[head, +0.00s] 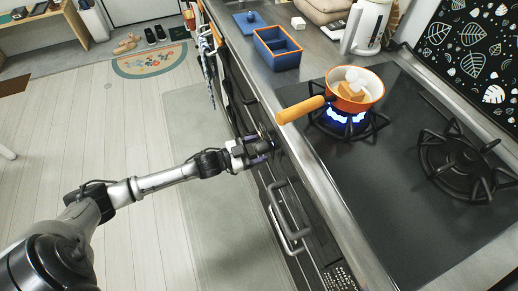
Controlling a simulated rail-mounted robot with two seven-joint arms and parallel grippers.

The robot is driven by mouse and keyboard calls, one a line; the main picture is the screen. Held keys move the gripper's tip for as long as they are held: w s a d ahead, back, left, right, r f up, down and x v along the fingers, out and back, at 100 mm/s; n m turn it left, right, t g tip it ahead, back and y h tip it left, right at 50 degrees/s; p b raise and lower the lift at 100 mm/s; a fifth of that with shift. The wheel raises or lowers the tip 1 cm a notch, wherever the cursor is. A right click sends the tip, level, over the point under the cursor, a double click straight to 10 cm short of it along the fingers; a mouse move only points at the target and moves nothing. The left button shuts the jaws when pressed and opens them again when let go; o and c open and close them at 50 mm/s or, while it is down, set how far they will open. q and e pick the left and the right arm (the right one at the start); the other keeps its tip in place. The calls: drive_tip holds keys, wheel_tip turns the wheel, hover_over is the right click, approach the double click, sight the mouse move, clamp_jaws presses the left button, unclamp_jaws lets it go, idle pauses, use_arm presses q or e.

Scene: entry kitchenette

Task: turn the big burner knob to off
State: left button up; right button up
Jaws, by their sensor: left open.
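My left gripper (263,150) is open at the dark front panel of the counter, below the lit burner. Its fingers are at the panel face. I cannot make out the big burner knob clearly; the gripper covers that part of the panel, and I cannot tell whether the fingers touch or surround a knob. The left burner (348,128) burns with a blue flame under an orange pan (371,98). My right gripper is not in view.
The pan's yellow handle (301,109) sticks out toward the counter edge above my gripper. An unlit burner (458,164) is at the right. An oven handle (283,222) projects below my gripper. A blue box (277,60) and a white kettle (371,25) stand behind. The floor at left is clear.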

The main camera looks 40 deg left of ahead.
use_arm(q)
drive_tip(key=shift+w+d, duration=0.15)
drive_tip(key=shift+w, duration=0.2)
drive_tip(key=shift+c, duration=0.2)
drive_tip(key=c, duration=0.9)
